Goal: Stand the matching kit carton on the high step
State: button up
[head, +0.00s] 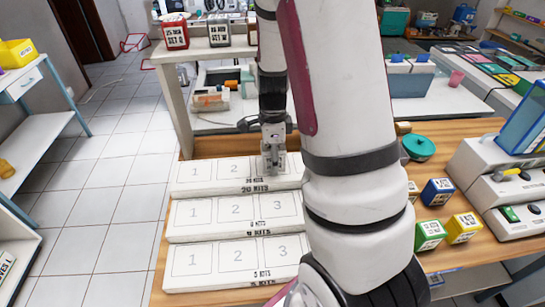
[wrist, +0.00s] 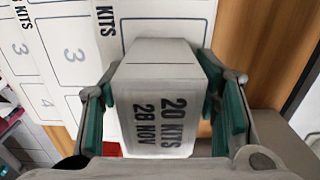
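The stepped white stand has a high step (head: 190,172) at the back, a middle step (head: 187,218) and a low step (head: 185,262); the high step's label appears to read 20 KITS. My gripper (head: 273,160) is over the high step, around slot 3. In the wrist view, a pale carton (wrist: 158,105) marked "20 KITS 28 NOV" sits between my gripper's green-padded fingers (wrist: 160,105), which appear to press on both sides. The carton's underside is hidden, so I cannot tell whether it touches the step.
Green (head: 430,236), yellow (head: 463,228) and blue (head: 438,192) cartons stand on the wooden table to the right, near a white device (head: 490,170). Red (head: 175,32) and grey (head: 219,30) labelled boxes stand on a rear shelf. The middle and low steps look bare where visible.

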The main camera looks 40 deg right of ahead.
notch_tip(320, 180, up, 12)
jog(key=shift+r+p, duration=0.1)
jog(key=shift+p, duration=0.2)
jog(key=shift+a+r, duration=0.2)
jog(key=shift+r, duration=0.1)
jog(key=s+a+r+n+t, duration=0.2)
jog(key=s+a+r+n, duration=0.4)
jog(key=n, duration=0.6)
jog(key=s+a+r+n+t, duration=0.2)
jog(key=s+a+r+n, duration=0.3)
jog(key=s+a+n, duration=0.5)
jog(key=a+n, duration=0.1)
jog(key=n, duration=0.1)
jog(key=shift+a+r+n+t, duration=0.2)
jog(key=shift+r+n+t, duration=0.2)
